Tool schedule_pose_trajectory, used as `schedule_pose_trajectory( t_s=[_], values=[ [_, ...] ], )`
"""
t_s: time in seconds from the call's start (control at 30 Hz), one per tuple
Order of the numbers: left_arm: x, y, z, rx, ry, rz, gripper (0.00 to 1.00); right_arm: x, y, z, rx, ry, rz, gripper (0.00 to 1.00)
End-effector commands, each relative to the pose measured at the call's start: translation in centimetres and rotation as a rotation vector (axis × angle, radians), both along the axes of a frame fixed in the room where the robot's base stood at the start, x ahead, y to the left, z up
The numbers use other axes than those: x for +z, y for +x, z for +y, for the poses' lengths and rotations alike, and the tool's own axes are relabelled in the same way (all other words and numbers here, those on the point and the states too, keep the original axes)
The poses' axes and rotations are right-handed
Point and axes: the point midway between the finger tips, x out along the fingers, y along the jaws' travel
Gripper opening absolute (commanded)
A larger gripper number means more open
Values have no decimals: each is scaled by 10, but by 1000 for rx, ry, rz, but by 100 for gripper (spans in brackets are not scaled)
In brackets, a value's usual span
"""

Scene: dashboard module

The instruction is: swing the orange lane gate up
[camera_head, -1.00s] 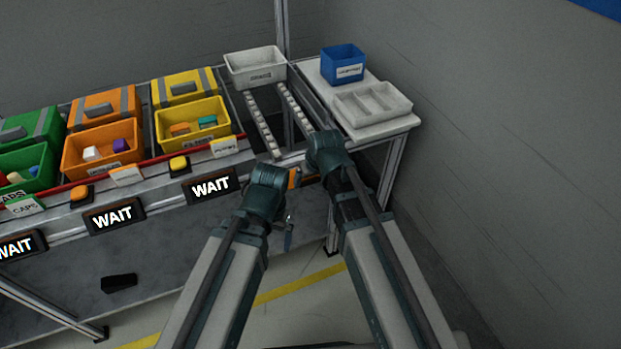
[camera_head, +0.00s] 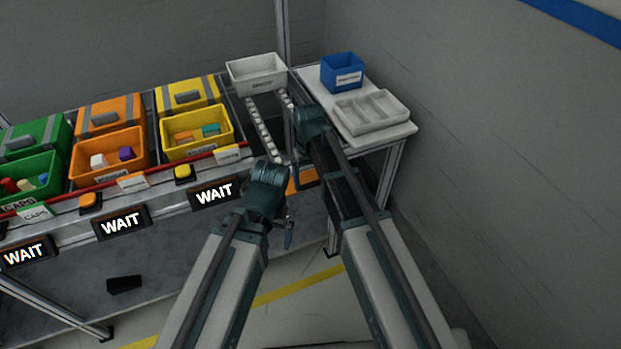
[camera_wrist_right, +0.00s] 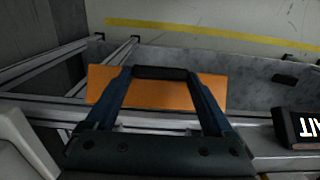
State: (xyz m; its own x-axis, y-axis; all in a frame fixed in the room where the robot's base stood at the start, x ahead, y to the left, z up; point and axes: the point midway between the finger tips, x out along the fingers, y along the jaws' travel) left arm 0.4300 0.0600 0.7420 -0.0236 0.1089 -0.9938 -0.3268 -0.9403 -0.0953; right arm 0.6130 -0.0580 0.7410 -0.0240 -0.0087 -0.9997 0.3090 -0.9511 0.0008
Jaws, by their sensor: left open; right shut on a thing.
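The orange lane gate (camera_head: 301,180) shows as a small panel at the front end of the roller lane, between my two arms in the head view. In the right wrist view the gate (camera_wrist_right: 165,96) is a wide flat orange panel, partly hidden by my fingers. My right gripper (camera_wrist_right: 162,73) is shut on the gate, at a dark bar along its edge. In the head view my right wrist (camera_head: 311,127) is above the lane's right side and hides its fingertips. My left gripper (camera_head: 266,188) is open, left of the gate and apart from it.
The roller lane (camera_head: 262,128) runs back to a white bin (camera_head: 257,74). Right of it, a white side table (camera_head: 400,132) holds a blue bin (camera_head: 342,71) and a divided tray (camera_head: 371,111). Coloured bins and WAIT signs (camera_head: 214,193) line the left.

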Motion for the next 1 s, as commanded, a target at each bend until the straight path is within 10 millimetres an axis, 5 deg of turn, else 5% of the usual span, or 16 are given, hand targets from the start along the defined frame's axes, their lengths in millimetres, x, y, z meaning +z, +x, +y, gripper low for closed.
schedule_pose_trajectory(
  t_s=[0.4,0.93,0.97,1.0],
  values=[
    [5,0,0,0,0,0,100,10,5,2,1,-55,172,0],
    [5,0,0,0,0,0,100,11,4,2,0,-62,194,0],
    [5,0,0,0,0,0,100,11,4,2,0,-62,194,91],
    [5,0,0,0,0,0,100,11,4,2,0,-62,193,98]
  ],
)
